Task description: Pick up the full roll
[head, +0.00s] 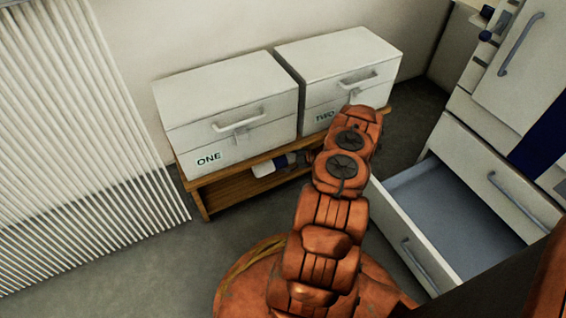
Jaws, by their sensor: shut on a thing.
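A white, roll-like object (272,166), which I take to be the full roll, shows at the lower shelf of the wooden bench, below the box marked ONE. My gripper (294,159) shows only as a small dark part at the right end of this object, left of my orange arm. It is shut on the roll. My arm hides most of the gripper, and the fingertips are too small to make out. I cannot tell whether the roll rests on the shelf or is clear of it.
White boxes ONE (225,112) and TWO (338,70) stand closed on the wooden bench (205,187). A cabinet drawer (455,190) is pulled open and empty on the right. A white ribbed panel (75,120) is at left. Floor before the bench is clear.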

